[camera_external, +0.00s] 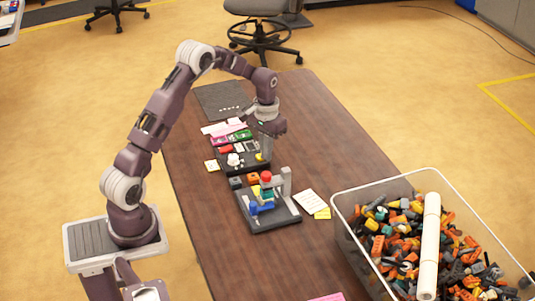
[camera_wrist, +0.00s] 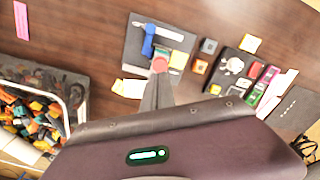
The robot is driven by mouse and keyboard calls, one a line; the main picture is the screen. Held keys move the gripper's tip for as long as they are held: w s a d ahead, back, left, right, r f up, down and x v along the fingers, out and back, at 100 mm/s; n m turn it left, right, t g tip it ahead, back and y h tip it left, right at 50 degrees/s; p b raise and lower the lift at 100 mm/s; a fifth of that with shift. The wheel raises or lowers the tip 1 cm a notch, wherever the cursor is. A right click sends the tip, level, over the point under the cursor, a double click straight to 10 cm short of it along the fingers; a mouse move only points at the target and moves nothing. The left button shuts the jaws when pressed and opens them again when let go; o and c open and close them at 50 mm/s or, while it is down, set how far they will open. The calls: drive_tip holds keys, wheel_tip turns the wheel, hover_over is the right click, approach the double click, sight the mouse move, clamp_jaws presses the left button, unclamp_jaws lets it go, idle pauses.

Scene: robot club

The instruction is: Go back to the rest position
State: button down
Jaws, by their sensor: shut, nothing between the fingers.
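My gripper (camera_external: 266,150) hangs fingers-down above the table (camera_external: 330,140), over the far dark tray (camera_external: 240,168). Its fingers are shut and empty; they also show shut in the wrist view (camera_wrist: 158,85). My arm is bent up and over from its base at the left. The near dark board (camera_external: 285,220) lies closer to the camera, apart from the gripper. It carries a red-topped stack (camera_external: 266,176), a grey bracket (camera_external: 287,182) and a blue part (camera_external: 262,208).
A clear bin of mixed bricks (camera_external: 338,215) stands at the right, with a white roll (camera_external: 431,240) across it. Small blocks (camera_external: 236,182), sticky notes and cards lie around the boards. A dark mat (camera_external: 210,98) lies at the table's far end. The table's right side beyond the boards is clear.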

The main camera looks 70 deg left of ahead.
drive_tip(key=shift+r, duration=0.25)
drive_tip(key=s+d+r+m+t, duration=0.1)
drive_tip(key=s+d+r, duration=0.2)
drive_tip(key=d+r, duration=0.45)
drive_tip(key=s+d+r+m+t, duration=0.1)
drive_tip(key=s+d+r, duration=0.4)
drive_tip(key=r, duration=0.4)
drive_tip(key=s+d+r+m+t, duration=0.1)
drive_tip(key=s+d+m, duration=0.1)
drive_tip(key=s+d, duration=0.4)
drive_tip(key=s+d+r+m+t, duration=0.2)
drive_tip(key=s+d, duration=0.4)
drive_tip(key=s, duration=0.7)
drive_tip(key=shift+s+d+t, duration=0.2)
drive_tip(key=shift+d+t, duration=0.1)
drive_tip(key=shift+d, duration=0.05)
